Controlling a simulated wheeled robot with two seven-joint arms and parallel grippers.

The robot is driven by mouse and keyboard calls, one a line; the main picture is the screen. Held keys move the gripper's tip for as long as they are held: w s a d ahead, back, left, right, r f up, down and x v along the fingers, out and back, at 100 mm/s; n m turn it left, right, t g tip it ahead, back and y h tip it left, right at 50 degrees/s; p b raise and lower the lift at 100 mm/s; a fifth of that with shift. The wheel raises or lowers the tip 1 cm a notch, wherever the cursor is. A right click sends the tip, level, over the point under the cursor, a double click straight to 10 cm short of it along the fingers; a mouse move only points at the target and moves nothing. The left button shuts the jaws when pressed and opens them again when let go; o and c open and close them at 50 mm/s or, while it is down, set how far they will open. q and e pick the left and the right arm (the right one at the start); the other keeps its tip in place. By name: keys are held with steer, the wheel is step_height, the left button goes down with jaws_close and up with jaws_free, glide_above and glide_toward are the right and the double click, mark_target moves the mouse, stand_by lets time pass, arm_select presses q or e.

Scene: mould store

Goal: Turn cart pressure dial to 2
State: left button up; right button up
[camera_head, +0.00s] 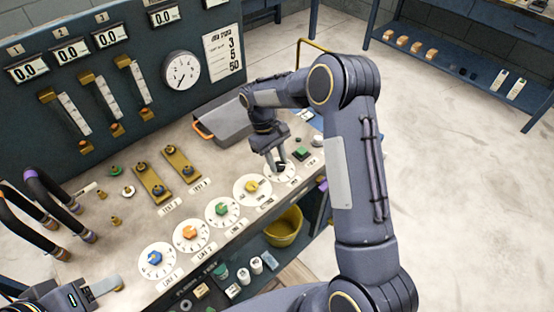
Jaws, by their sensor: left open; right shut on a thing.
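A row of white dials with coloured knobs runs along the front of the cart top. They have a blue knob (155,258), an orange knob (189,232), a green knob (221,209) and a yellow knob (251,186). My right gripper (277,164) points down over the farthest dial (289,176) and is shut on its dark knob, mostly hidden by the fingers. Dial numbers and name labels are too small to read, so I cannot tell its setting. My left gripper (112,287) is open and empty at the lower left, near the cart's front edge.
A panel with displays, sliders and a round gauge (181,72) stands behind. A grey tray (222,122) lies behind my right gripper. Brass plates (150,184) and hoses (50,190) occupy the left. A yellow bucket (284,228) sits below. Floor at right is clear.

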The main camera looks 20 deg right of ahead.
stand_by(0.3)
steer(key=o, duration=1)
steer(key=shift+c, duration=0.2)
steer(key=shift+r, duration=0.1)
steer(key=v, duration=0.7)
steer(key=shift+r+b, duration=0.35)
steer(key=shift+b, duration=0.1)
steer(key=shift+w, duration=0.1)
